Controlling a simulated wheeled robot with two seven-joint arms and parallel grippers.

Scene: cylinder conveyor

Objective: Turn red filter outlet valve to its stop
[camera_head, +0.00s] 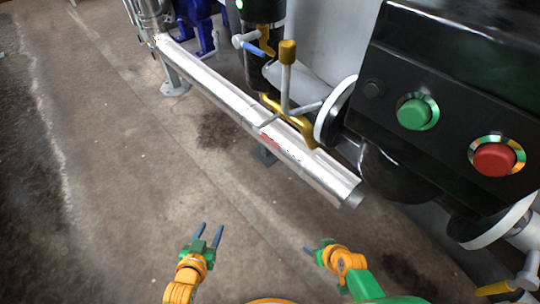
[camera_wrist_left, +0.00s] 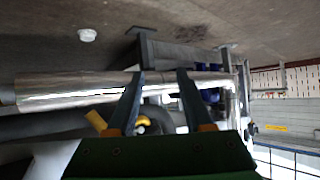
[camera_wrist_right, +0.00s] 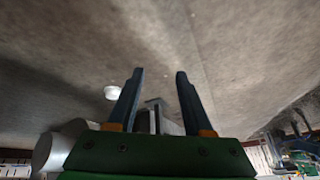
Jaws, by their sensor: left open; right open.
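I cannot make out a red valve handle in any view. A yellow-gold lever (camera_head: 292,122) sits by the silver pipe (camera_head: 235,100) in the head view. A grey crank with a gold knob (camera_head: 287,52) stands beside it. A small blue handle (camera_head: 258,47) is further back. My left gripper (camera_head: 209,230) is open and empty, below and left of the pipe in the head view. My right gripper (camera_head: 316,247) is open and empty, below the pipe's near end. Both finger pairs also show empty in the left wrist view (camera_wrist_left: 160,74) and the right wrist view (camera_wrist_right: 159,74).
A black panel with a green button (camera_head: 414,114) and a red button (camera_head: 494,158) is at the right. Pale flanges (camera_head: 335,112) join the pipework. Blue equipment (camera_head: 197,25) stands at the back. Concrete floor (camera_head: 120,180) is open at the left.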

